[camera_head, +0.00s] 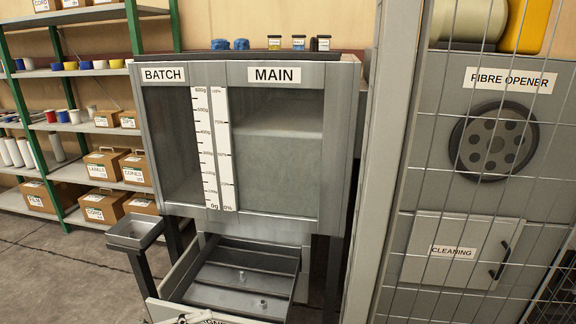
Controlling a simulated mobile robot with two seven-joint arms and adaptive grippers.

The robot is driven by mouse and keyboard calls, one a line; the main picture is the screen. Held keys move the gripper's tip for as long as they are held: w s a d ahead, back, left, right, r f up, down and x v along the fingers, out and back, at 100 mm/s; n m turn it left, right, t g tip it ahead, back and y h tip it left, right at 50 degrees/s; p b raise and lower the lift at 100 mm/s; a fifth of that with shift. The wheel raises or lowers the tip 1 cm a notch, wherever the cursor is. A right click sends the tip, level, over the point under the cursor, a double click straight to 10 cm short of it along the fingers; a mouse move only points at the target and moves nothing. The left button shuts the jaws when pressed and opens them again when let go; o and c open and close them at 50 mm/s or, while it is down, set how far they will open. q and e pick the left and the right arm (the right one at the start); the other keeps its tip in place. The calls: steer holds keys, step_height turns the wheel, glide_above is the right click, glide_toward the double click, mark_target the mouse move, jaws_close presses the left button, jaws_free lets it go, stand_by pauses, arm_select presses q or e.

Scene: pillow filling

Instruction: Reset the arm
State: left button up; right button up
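Neither of my arms nor grippers shows in the head view. In front of me stands a grey metal hopper cabinet (346,130) with a BATCH label (164,74) and a MAIN label (273,74). A white graduated scale (212,150) runs down between its two windows. The main window (275,165) shows pale fill up to near its upper part. Below it is an open metal drawer or tray (240,296) with small knobs inside. A partly cut-off lettered plate is at the bottom edge.
A small grey bin on a post (135,232) stands left of the drawer. Shelves (75,128) with boxes and spools fill the left. A wire mesh fence (480,200) on the right stands before the fibre opener (420,112) and its cleaning door (462,252). Floor (60,270) at lower left is clear.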

arm_select(q)
steer(key=s+d+f+n+t+y, duration=0.3)
steer(key=f+n+t+y, duration=0.35)
steer(key=n, duration=0.55)
steer(key=s+a+f+n+g+y, duration=0.25)
steer(key=s+f+n+y, duration=0.2)
steer(key=s+f, duration=0.3)
steer(key=s+a+f+n+g+y, duration=0.1)
steer(key=s+a+f+n+y, duration=0.25)
steer(key=s+f+n, duration=0.45)
steer(key=d+f+m+b, duration=0.1)
steer(key=d+m+b, duration=0.25)
steer(key=b, duration=0.75)
arm_select(e)
steer(key=a+f+y, duration=0.1)
steer(key=a+f, duration=0.2)
arm_select(q)
step_height(320, 180, up, 6)
steer(key=a+n+p, duration=0.1)
steer(key=p, duration=1.5)
steer(key=shift+s+a, duration=0.3)
steer(key=shift+a, duration=0.1)
arm_select(e)
step_height(320, 180, up, 7)
steer(key=s+d, duration=0.1)
steer(key=d, duration=0.1)
steer(key=shift+f+h, duration=0.15)
steer(key=shift+h, duration=0.15)
